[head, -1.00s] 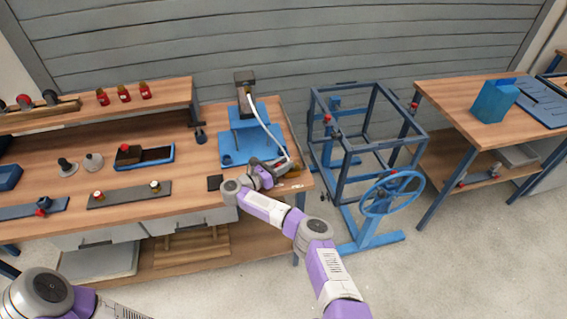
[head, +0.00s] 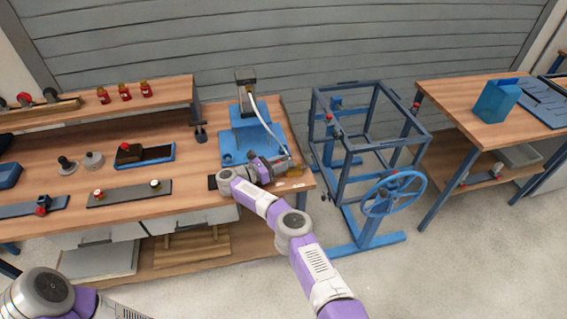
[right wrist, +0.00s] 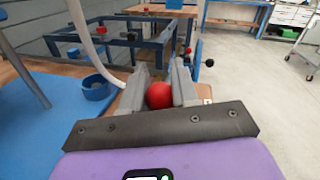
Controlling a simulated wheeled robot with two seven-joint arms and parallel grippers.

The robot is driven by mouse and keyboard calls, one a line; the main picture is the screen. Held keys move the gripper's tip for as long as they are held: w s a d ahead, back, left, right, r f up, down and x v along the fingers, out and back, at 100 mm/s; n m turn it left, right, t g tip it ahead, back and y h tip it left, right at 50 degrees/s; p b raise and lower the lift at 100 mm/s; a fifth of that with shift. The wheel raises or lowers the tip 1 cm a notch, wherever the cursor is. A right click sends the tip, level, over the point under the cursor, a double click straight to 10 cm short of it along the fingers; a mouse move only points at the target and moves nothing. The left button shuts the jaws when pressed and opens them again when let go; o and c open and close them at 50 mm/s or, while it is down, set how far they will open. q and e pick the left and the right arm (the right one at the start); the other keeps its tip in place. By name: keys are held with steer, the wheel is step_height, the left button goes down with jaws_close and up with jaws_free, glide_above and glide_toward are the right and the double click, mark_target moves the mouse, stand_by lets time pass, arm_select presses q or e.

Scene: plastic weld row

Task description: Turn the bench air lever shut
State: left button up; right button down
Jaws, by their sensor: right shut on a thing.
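My right gripper (head: 282,167) is at the right end of the wooden bench, beside the blue press base. In the right wrist view its two grey fingers (right wrist: 160,80) are closed around a red ball knob (right wrist: 159,95), which I take to be the end of the air lever. The rest of the lever is hidden by the fingers. In the head view a small brass-coloured part (head: 294,172) shows just beyond the fingertips. The lever's angle cannot be made out. My left arm shows at the lower left, but its gripper is out of frame.
A white hose (head: 268,122) curves down from the press (head: 245,90) close to my right gripper. A blue frame (head: 372,125) with a blue handwheel (head: 393,193) stands to the right of the bench. Open floor lies in front of it.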

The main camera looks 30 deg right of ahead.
steer(key=shift+d+r, duration=0.1)
steer(key=shift+r, duration=0.05)
steer(key=c, duration=0.9)
jaws_free()
steer(key=shift+o, duration=0.2)
steer(key=a, duration=0.7)
steer(key=shift+a, duration=0.35)
